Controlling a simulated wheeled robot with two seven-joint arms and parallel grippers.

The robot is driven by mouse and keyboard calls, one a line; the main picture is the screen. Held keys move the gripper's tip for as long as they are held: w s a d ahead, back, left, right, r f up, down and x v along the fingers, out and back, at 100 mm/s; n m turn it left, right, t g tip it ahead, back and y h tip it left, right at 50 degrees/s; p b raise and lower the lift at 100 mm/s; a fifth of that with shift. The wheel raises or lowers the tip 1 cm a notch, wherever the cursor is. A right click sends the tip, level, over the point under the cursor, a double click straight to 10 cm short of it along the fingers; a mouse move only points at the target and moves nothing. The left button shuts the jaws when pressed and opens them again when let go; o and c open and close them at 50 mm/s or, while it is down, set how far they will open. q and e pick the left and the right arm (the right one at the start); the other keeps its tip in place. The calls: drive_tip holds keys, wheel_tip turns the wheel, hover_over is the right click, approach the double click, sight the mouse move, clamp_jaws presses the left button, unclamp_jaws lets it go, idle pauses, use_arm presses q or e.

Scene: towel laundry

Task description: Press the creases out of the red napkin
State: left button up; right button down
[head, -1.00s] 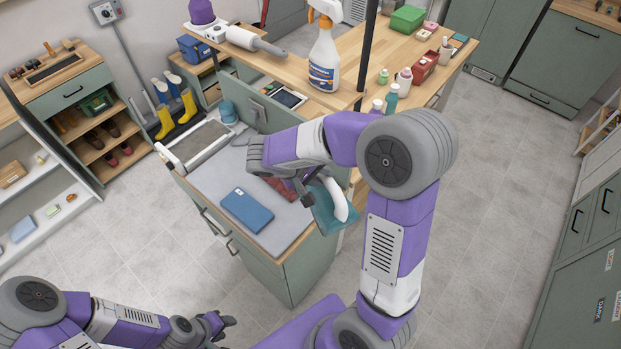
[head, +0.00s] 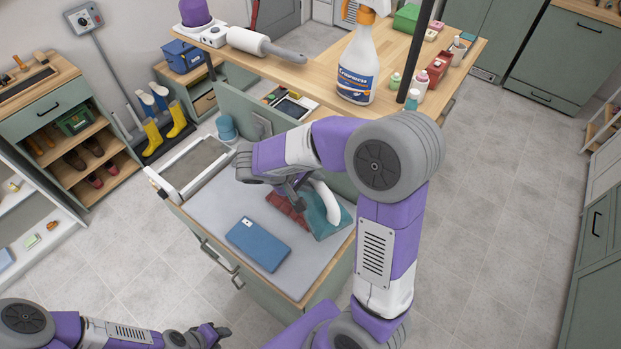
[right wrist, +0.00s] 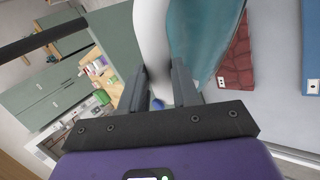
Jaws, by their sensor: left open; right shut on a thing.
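The red napkin (head: 287,211) lies on the grey pad (head: 205,197), partly hidden by my right arm. It also shows in the right wrist view (right wrist: 237,62). My right gripper (head: 298,190) is shut on the white handle of a teal iron (head: 328,222); the handle also runs between the fingers in the right wrist view (right wrist: 158,88). The iron is just right of the napkin, over the pad's right end; I cannot tell if it touches the pad. My left gripper (head: 217,333) is open and empty, low in front of the cabinet.
A blue, phone-shaped flat object (head: 258,243) lies on the pad in front of the napkin. A white-framed rack (head: 195,165) stands at the pad's left end. A wooden shelf behind holds a spray bottle (head: 357,62) and a black post (head: 415,50). The pad's left part is clear.

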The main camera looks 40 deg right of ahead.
sight(312, 194)
drive_tip(key=shift+w+f+b, duration=0.3)
drive_tip(key=shift+f+b, duration=0.05)
drive_tip(key=shift+f, duration=0.25)
drive_tip(key=shift+f+b, duration=1.8)
drive_tip(key=shift+f, duration=0.9)
drive_tip(key=shift+r, duration=0.1)
